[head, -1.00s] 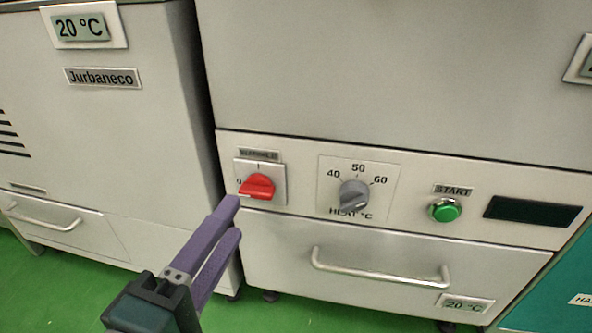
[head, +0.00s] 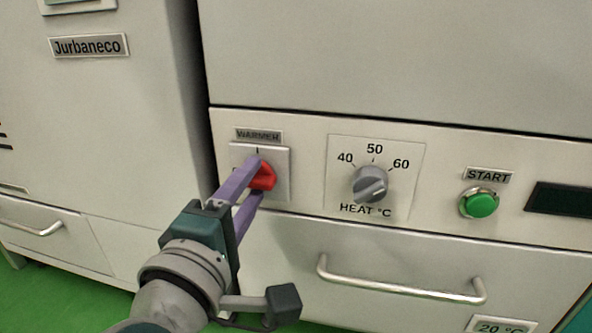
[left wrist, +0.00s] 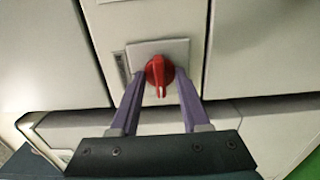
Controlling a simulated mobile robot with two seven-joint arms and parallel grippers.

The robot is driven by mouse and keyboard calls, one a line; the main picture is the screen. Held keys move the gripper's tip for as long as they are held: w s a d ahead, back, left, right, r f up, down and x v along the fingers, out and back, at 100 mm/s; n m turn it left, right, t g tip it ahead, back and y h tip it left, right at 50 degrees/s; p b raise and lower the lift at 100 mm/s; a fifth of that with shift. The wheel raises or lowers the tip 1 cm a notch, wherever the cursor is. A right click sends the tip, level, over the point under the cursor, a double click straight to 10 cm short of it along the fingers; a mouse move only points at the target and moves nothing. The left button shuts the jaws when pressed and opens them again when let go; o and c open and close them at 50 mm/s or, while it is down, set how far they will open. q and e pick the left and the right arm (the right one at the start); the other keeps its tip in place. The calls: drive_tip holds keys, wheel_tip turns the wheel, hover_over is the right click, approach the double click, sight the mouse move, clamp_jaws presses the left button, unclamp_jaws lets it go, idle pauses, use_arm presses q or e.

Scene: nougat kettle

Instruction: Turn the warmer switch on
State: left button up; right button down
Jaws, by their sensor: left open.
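The warmer switch is a red rotary knob (head: 264,177) on a pale square plate (head: 281,158) under the "WARMER" label (head: 258,135). It also shows in the left wrist view (left wrist: 160,72), with its raised handle facing me. My left gripper (head: 255,181) is open, its purple fingers at the knob and partly hiding it in the head view. The knob's exact pointing is partly hidden. My right gripper is not in view.
To the right on the same panel are a grey heat dial (head: 370,184), a green start button (head: 479,203) and a dark display (head: 562,199). A drawer handle (head: 400,282) sticks out below. The "Jurbaneco" cabinet (head: 150,110) stands at the left.

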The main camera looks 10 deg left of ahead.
use_arm(q)
drive_tip(key=shift+w, duration=0.1)
clamp_jaws()
idle(0.3)
